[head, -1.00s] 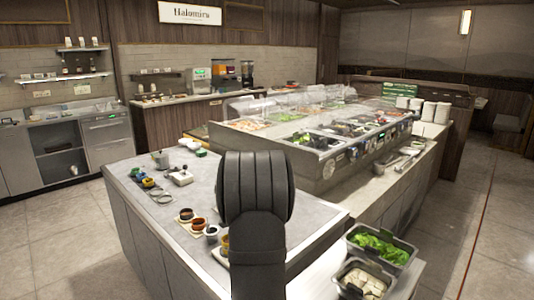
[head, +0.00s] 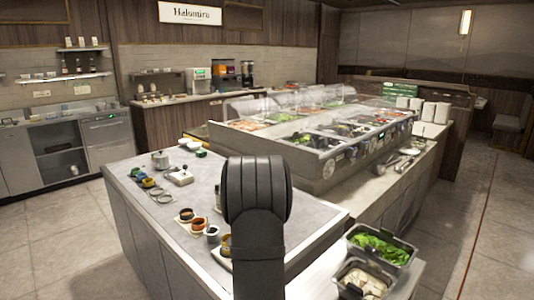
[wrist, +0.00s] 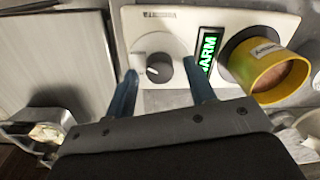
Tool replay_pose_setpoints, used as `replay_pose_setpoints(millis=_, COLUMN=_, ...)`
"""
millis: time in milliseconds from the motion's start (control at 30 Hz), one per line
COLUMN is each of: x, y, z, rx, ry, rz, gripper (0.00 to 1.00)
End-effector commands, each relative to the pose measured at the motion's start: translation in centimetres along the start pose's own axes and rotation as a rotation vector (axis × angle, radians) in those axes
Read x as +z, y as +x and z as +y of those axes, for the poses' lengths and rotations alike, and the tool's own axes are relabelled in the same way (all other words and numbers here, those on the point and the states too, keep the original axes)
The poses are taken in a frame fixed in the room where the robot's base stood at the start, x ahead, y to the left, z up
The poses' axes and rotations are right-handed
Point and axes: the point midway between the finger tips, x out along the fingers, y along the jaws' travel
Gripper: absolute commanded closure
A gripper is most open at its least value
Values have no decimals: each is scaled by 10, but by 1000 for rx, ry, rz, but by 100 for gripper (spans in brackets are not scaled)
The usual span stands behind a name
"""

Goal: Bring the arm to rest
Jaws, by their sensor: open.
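My gripper (wrist: 160,68) shows in the wrist view with two blue fingers spread apart and nothing held between them. Beyond the fingertips is a white panel with a round knob (wrist: 158,68), which appears between the fingers; I cannot tell how much space separates them. A green lit display (wrist: 207,52) reading "ARM", its first letter hidden by a finger, is right of the knob. In the head view my dark arm rises in front of the counter and hides the gripper.
A labelled yellow cup (wrist: 262,75) sits in the panel's right side. In the head view, the grey counter (head: 150,215) holds small sauce cups (head: 198,223). A tub of greens (head: 380,247) stands at front right. A glass-covered salad bar (head: 300,165) stands behind.

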Motion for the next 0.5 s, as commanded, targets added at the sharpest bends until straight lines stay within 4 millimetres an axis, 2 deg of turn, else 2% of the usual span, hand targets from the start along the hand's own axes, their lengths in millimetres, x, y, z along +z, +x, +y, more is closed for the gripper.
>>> replay_pose_setpoints(millis=500, x=0, y=0, z=-1, rx=0, ry=-414, rz=-19, gripper=50)
